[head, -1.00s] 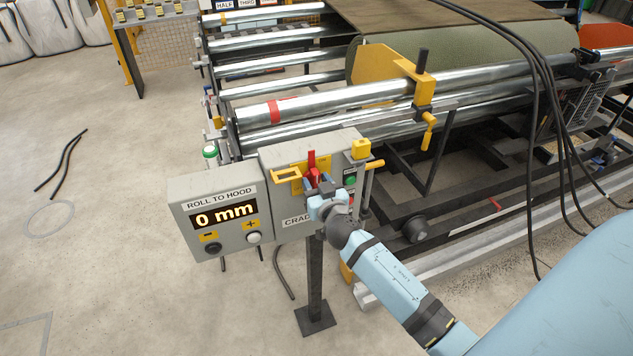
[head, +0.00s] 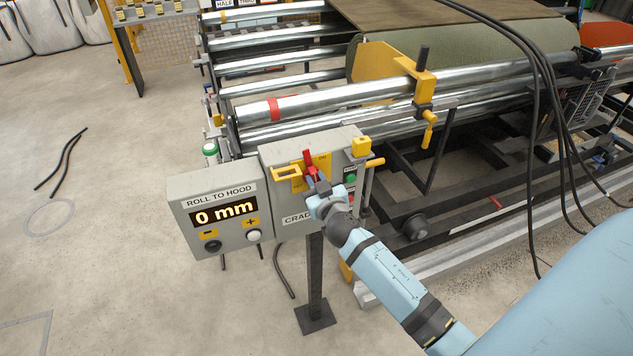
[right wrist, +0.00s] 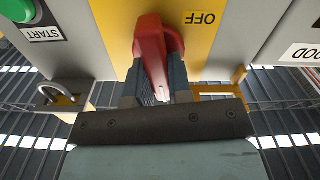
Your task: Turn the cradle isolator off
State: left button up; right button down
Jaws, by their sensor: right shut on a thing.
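The isolator (head: 309,160) is a red rotary handle on a yellow plate, on the grey control box (head: 340,142) marked "CRAD…". The handle's top leans a little left of upright. My right gripper (head: 314,182) is shut on the lower part of the handle. In the right wrist view the red handle (right wrist: 152,52) sits between the two fingers of the gripper (right wrist: 157,88). That view is upside down, and the word "OFF" shows on the yellow plate (right wrist: 205,45) beside the handle. Part of the plate is hidden by the gripper. My left gripper is not in view.
A yellow hasp (head: 286,173) sticks out left of the handle. A green START button (head: 350,179) and a padlock (right wrist: 62,97) are close on the other side. The "ROLL TO HOOD" display (head: 224,211) reads 0 mm. Steel rollers (head: 330,98) lie behind the box.

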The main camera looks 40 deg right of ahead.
jog(key=n, duration=0.4)
jog(key=shift+a+f, duration=0.1)
jog(key=shift+a, duration=0.05)
jog(key=n, duration=0.4)
jog(key=shift+a, duration=0.1)
jog(key=n, duration=0.4)
jog(key=shift+f+n, duration=0.2)
jog(key=shift+n, duration=0.1)
jog(key=shift+a+f+n, duration=0.1)
jog(key=shift+n, duration=1.7)
jog(key=c, duration=1)
grip_release()
jog(key=shift+c, duration=0.2)
